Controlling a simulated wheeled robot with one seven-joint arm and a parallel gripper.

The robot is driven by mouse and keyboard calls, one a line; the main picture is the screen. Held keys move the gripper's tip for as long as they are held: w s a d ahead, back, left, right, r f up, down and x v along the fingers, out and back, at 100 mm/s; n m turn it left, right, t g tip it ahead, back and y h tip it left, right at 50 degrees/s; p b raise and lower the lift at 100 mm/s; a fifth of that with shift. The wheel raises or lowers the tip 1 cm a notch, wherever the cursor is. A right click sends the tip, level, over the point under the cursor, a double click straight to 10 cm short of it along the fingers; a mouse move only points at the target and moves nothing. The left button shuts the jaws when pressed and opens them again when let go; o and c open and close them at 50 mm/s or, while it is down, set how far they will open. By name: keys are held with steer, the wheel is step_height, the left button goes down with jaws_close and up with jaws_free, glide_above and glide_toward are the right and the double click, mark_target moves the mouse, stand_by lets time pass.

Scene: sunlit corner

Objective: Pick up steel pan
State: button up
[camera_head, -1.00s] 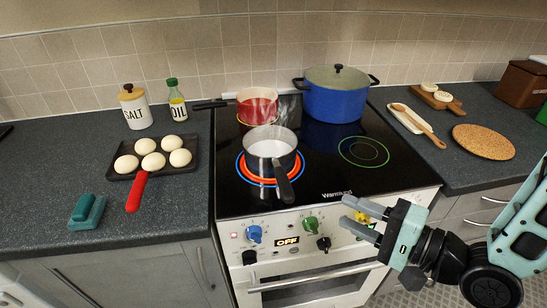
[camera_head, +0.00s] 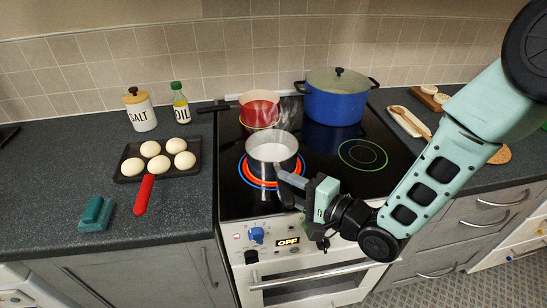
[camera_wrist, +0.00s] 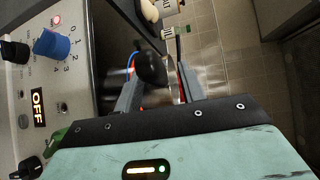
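The steel pan (camera_head: 272,153) stands on the glowing front left burner of the hob, with pale steaming contents. Its black handle points toward the front edge and is partly hidden by my gripper (camera_head: 284,181) in the head view. In the wrist view, the rounded black end of the handle (camera_wrist: 150,66) shows between the two grey fingers of my gripper (camera_wrist: 160,80). The fingers are apart, with a gap around the handle, so my gripper looks open. The pan's body is mostly hidden and blurred in the wrist view.
A red pan (camera_head: 259,108) stands behind the steel pan, and a blue lidded pot (camera_head: 336,104) stands at the back right. The front right burner (camera_head: 363,154) is empty. Stove knobs (camera_head: 257,235) sit below my gripper.

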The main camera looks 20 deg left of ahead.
steer(key=shift+w+a+f, duration=0.15)
steer(key=shift+w+a, duration=0.05)
steer(key=shift+a, duration=0.4)
jaws_close()
steer(key=shift+r, duration=0.2)
